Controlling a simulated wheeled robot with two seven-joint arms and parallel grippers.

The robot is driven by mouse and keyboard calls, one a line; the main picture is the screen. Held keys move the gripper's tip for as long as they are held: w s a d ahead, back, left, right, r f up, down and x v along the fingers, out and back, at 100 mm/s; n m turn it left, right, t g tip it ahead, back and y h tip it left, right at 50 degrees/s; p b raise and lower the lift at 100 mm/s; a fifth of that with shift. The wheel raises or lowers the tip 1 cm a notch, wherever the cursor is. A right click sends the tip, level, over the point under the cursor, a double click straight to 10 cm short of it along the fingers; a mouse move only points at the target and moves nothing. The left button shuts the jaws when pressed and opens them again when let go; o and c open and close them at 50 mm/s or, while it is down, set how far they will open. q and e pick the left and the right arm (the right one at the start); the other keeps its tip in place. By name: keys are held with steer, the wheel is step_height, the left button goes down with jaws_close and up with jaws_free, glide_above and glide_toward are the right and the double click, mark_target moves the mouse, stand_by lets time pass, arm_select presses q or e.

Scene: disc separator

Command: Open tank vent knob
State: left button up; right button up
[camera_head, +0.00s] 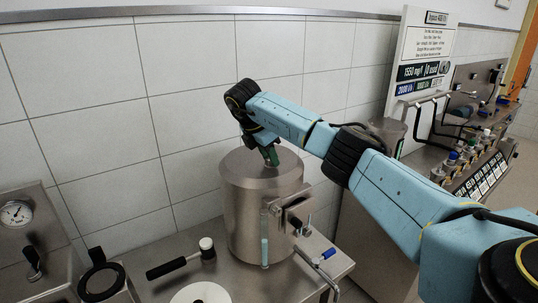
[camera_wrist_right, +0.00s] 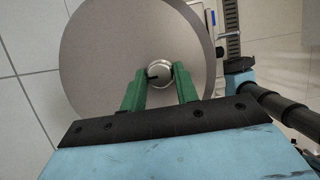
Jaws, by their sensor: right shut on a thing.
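The tank (camera_head: 262,205) is a steel cylinder standing on a steel bench in the head view. Its round lid also fills much of the right wrist view (camera_wrist_right: 100,50). The vent knob (camera_wrist_right: 159,74) is a small round metal knob on the lid. My right gripper (camera_head: 271,158) reaches down to the lid from above. In the right wrist view its green fingers (camera_wrist_right: 160,80) are on either side of the knob and closed on it. The knob is hidden behind the fingers in the head view. My left gripper is in neither view.
A sight tube (camera_head: 264,238) and a small valve (camera_head: 328,254) are at the tank's front. A gauge (camera_head: 15,214) is at left; a tiled wall is behind.

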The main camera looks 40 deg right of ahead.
steer(key=shift+r, duration=0.1)
stand_by(0.4)
steer(key=o, duration=1)
steer(key=b+v, duration=0.1)
steer(key=v, duration=0.4)
steer(key=shift+w+a+r, duration=0.1)
steer(key=shift+r, duration=0.2)
steer(key=p+v, duration=0.1)
steer(key=v, duration=0.6)
steer(key=shift+r, duration=0.35)
